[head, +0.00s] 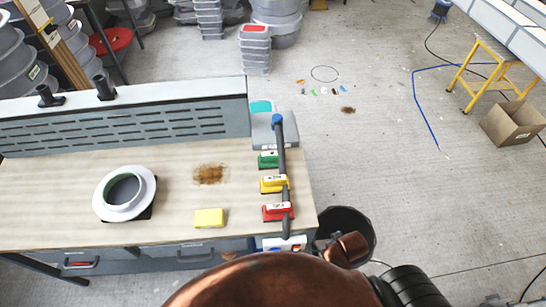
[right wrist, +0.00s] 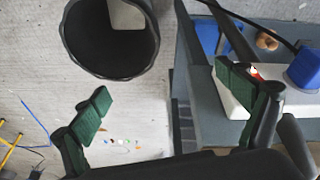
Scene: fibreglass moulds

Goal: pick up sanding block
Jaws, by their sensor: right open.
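A plain yellow block (head: 209,218) lies flat near the front of the bench. Green (head: 268,160), yellow (head: 273,184) and red (head: 278,212) blocks with white labels stand in a row at the bench's right end. I cannot tell which of these is the sanding block. My right gripper (right wrist: 166,100) is open and empty in the right wrist view, its green finger pads wide apart. One finger overlaps a pale object (right wrist: 238,92) at the bench's edge in that view; contact is unclear. My left gripper is not in view.
The bench (head: 60,215) has a slotted back panel (head: 120,128). A white ring mould (head: 103,208) stands on it, left of a brown stain. A black bin (head: 364,222) stands at its right end and shows in the wrist view (right wrist: 140,62). A dark bar (head: 281,150) runs beside the labelled blocks.

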